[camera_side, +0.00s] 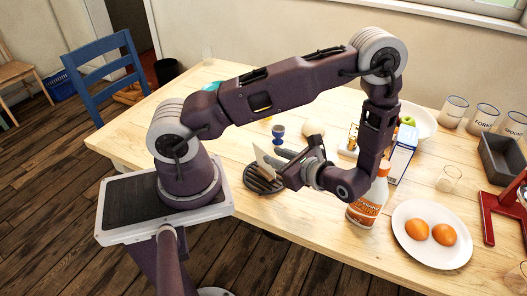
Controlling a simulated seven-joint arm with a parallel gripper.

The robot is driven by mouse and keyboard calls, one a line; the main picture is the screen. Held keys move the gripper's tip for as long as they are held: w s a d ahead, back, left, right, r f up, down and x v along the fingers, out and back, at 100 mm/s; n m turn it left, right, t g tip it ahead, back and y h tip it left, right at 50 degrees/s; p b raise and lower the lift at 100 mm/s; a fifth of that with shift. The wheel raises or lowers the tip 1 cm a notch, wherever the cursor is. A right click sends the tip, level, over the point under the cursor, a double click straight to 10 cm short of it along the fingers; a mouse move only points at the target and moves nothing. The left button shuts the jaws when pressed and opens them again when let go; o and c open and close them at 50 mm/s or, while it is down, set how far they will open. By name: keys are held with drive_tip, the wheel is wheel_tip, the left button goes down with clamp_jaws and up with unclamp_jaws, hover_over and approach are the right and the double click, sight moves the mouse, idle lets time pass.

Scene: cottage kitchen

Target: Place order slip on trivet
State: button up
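The order slip (263,162) is a small pale sheet, held tilted on edge at the fingertips of my gripper (276,165). The gripper comes in from the right, low over the table, and looks shut on the slip. The trivet (255,184) is a dark round slatted disc on the table, directly below the slip and fingers. The slip's lower edge overlaps the trivet in the picture; I cannot tell whether they touch. The gripper hides part of the trivet's right side.
A blue egg cup (278,134) and a pale round object (313,129) stand behind the gripper. The table left of the trivet is clear.

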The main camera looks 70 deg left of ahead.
drive_tip(key=s+d+r+n+t+h, duration=0.2)
drive_tip(key=d+r+n+t+h, duration=0.1)
drive_tip(key=r, duration=0.5)
drive_tip(key=s+d+r+n+t+h, duration=0.3)
drive_tip(key=d+r+n+h, duration=0.2)
drive_tip(key=r, duration=0.3)
drive_tip(key=s+d+r+n+t+h, duration=0.2)
drive_tip(key=d+r+n+t+h, duration=0.1)
drive_tip(key=r, duration=0.5)
drive_tip(key=d+n+h, duration=0.1)
drive_tip(key=d+h, duration=0.1)
drive_tip(key=shift+s+d+r+t, duration=0.25)
drive_tip(key=shift+d+r+t, duration=0.1)
drive_tip(key=shift+r+t, duration=0.05)
